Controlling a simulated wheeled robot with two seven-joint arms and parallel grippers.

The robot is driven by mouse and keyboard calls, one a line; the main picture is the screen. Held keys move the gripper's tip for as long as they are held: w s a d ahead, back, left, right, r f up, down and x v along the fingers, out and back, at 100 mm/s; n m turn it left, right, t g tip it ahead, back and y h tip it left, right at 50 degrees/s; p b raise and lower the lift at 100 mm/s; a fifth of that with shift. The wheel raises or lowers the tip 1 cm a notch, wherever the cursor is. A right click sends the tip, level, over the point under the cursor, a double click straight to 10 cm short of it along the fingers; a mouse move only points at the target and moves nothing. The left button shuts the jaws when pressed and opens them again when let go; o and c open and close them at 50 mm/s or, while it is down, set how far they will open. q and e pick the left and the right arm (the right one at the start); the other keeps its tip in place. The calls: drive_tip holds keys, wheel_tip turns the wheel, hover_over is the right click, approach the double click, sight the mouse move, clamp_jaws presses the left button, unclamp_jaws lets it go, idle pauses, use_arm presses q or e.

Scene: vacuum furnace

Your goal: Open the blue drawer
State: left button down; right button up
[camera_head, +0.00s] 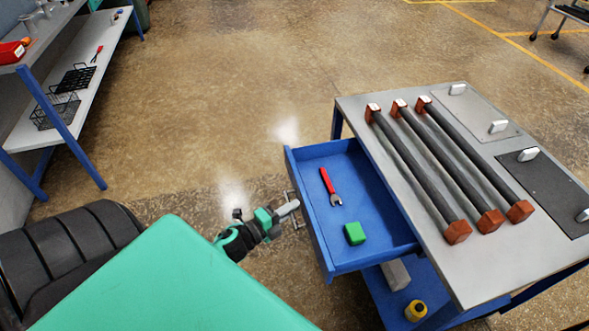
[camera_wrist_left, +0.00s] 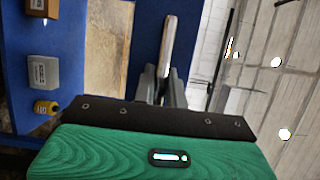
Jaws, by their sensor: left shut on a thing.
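The blue drawer (camera_head: 372,254) is pulled out to the left from under the table top in the head view. A red-handled wrench (camera_head: 328,184) and a green block (camera_head: 354,233) lie inside it. My left gripper (camera_head: 289,209) is at the outer side of the drawer front and shut on its metal handle. In the left wrist view the gripper fingers (camera_wrist_left: 162,86) close around the pale handle bar (camera_wrist_left: 168,45), in front of the blue drawer front (camera_wrist_left: 184,12). My right gripper is not in view.
The table top (camera_head: 372,98) carries several dark rods with orange-brown ends and flat plates with white handles. A grey block (camera_head: 395,274) and a yellow item (camera_head: 415,310) sit on the blue lower shelf. A shelf unit (camera_head: 62,110) stands at upper left. The floor between is clear.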

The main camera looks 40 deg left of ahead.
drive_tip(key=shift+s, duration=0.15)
use_arm(q)
drive_tip(key=c, duration=1.4)
unclamp_jaws()
drive_tip(key=shift+c, duration=0.2)
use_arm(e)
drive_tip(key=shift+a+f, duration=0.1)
use_arm(q)
drive_tip(key=shift+s, duration=0.1)
